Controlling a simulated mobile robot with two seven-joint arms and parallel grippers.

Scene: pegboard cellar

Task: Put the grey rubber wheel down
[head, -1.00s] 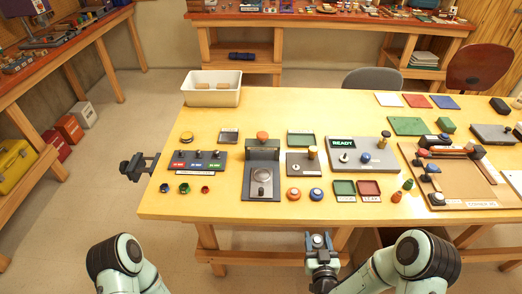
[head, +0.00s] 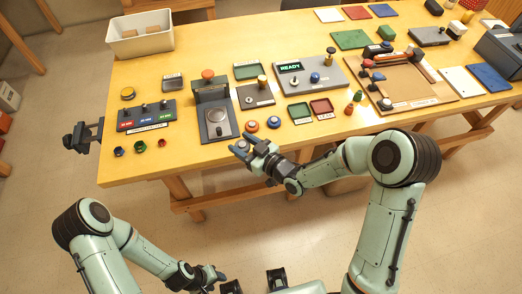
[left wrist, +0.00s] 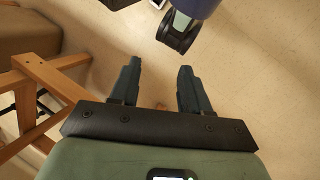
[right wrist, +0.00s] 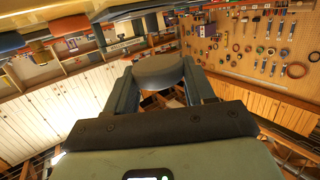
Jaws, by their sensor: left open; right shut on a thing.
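The grey rubber wheel (right wrist: 158,70) is a flat round disc between the fingertips of my right gripper (right wrist: 162,84), which is shut on it. In the head view, my right gripper (head: 254,150) is at the table's front edge, just below the orange and blue round knobs. The wheel is small and partly covered by the fingers there. My left gripper (head: 216,278) is low over the floor in front of the table. In the left wrist view, its fingers (left wrist: 157,85) are apart with nothing between them.
A vise-like clamp (head: 84,136) juts from the left edge. Bare tabletop lies at front left.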

